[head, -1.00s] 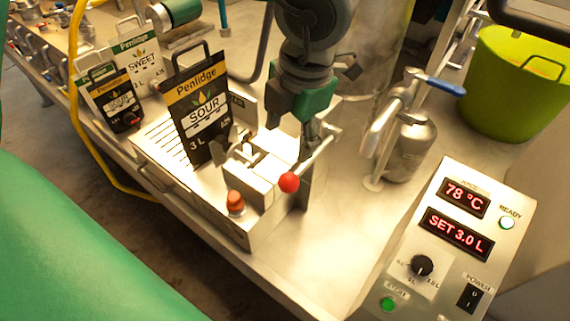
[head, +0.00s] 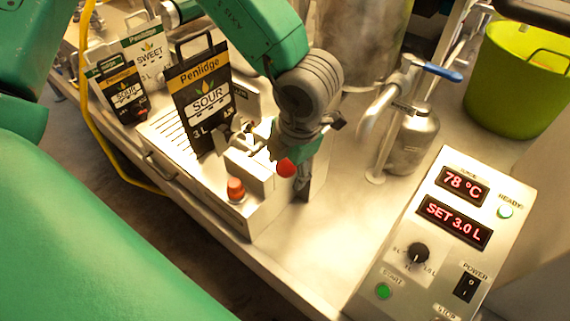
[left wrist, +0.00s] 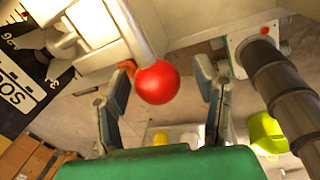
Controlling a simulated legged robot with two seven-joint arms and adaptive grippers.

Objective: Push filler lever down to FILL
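The filler lever is a metal rod ending in a red ball knob (head: 286,168), at the front right of the metal filler (head: 249,171). In the left wrist view the red knob (left wrist: 157,82) sits between the two fingers, with a gap on each side. My left gripper (head: 296,162) is open around the knob, coming down from above. In the head view its fingers are partly hidden behind the knob and the wrist. A black SOUR pouch (head: 195,90) stands upright at the filler. My right gripper is not in view.
An orange-red button (head: 235,189) sits in front of the filler. A steel tap with a blue handle (head: 437,71) stands to the right. The control panel (head: 385,262) reads 78 °C and SET 3.0 L. The bench between filler and panel is clear.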

